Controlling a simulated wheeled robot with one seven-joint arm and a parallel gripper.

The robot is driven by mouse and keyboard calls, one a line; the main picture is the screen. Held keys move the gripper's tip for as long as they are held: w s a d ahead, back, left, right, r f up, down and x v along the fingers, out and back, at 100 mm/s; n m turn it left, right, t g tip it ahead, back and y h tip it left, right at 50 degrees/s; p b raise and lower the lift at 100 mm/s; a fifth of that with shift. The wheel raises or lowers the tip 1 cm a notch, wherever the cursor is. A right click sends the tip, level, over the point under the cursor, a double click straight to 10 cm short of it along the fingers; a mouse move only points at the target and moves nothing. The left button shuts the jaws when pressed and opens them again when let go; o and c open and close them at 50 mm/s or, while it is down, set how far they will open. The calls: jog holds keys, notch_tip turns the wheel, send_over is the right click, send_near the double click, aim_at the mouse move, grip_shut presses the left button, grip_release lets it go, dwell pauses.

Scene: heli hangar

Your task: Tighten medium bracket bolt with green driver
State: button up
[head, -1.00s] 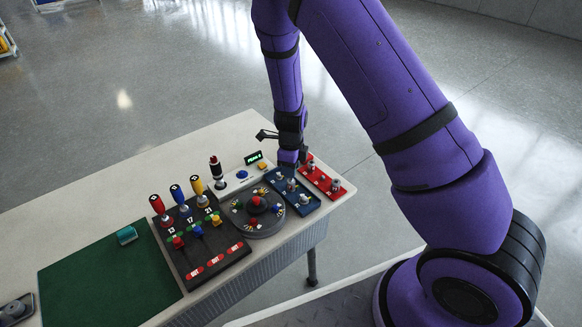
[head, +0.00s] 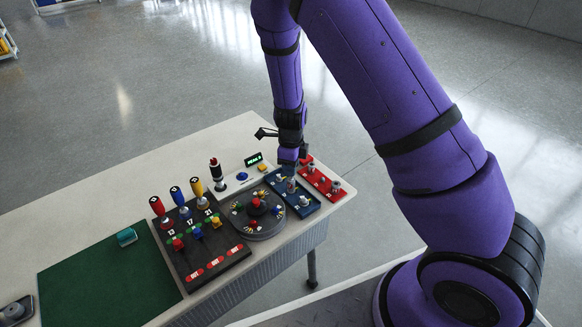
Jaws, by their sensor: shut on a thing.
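My gripper (head: 288,166) points down at the back of the blue tray (head: 312,210), which carries small metal pieces. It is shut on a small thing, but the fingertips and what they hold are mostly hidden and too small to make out. Drivers with red (head: 157,206), blue (head: 177,196) and yellow (head: 197,187) handles stand upright in a dark rack (head: 173,262). I cannot make out a green-handled driver. A teal-green cylinder (head: 127,237) lies at the back edge of the green mat (head: 105,280). I cannot tell which bolt is the medium bracket bolt.
A round dark fixture (head: 262,232) with colored pieces sits between rack and blue tray. A red tray (head: 325,186) with metal pieces lies right of the blue one. A small lit display (head: 253,158) and a black-and-red post (head: 216,170) stand behind. The table's back left (head: 80,205) is clear.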

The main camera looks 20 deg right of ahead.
jog(key=shift+r, duration=0.85)
jog(key=shift+r, duration=1.9)
